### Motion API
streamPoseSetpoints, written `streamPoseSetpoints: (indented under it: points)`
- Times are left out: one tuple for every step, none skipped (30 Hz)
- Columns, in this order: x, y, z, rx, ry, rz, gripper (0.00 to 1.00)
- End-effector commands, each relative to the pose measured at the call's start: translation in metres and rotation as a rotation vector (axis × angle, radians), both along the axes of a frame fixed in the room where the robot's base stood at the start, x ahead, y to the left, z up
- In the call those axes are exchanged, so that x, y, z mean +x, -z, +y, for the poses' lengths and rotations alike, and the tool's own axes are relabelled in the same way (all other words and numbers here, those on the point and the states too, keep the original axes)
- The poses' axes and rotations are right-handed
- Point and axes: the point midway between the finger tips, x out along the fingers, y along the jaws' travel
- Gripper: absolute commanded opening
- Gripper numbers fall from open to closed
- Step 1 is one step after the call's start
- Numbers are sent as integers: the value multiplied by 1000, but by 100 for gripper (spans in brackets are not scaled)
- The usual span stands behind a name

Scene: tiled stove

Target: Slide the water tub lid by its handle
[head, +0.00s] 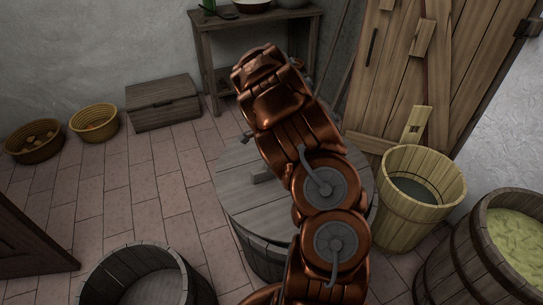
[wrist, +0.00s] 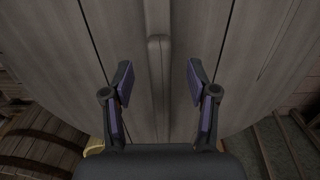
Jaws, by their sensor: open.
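The water tub lid (head: 235,190) is a round, grey plank lid on a wooden tub (head: 262,252) in the middle of the head view. In the wrist view the lid (wrist: 60,60) fills most of the picture, and the handle (wrist: 158,75) runs upright through the middle. My gripper (wrist: 160,82) is open, with one finger on each side of the handle in the picture and a gap on both sides. Its height above the lid is unclear.
A pale bucket of water (head: 450,190) stands close to the right of the tub. A barrel with greenish contents (head: 460,255) is at the lower right, an open tub (head: 105,275) at the lower left. A table (head: 205,50) and chest (head: 160,103) stand behind.

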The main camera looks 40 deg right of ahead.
Motion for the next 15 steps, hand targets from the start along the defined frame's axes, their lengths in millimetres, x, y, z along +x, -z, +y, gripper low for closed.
streamPoseSetpoints:
  points:
    - [-1,6,0,2,1,2,58]
    - [-1,9,0,2,1,3,58]
    - [-1,14,1,3,1,2,58]
    - [-1,18,1,2,1,3,58]
    - [-1,22,0,2,1,3,58]
    - [-1,28,0,1,0,3,58]
    - [-1,33,0,1,0,3,58]
    - [-1,37,0,1,0,3,58]
    - [-1,43,0,1,0,3,58]
    - [-2,47,0,2,0,3,58]
    - [-2,51,0,2,0,4,58]
    - [-1,56,0,2,0,4,58]
    - [-1,59,0,3,0,3,58]
    - [-1,61,1,3,0,2,58]
    - [-1,64,1,3,-1,1,58]
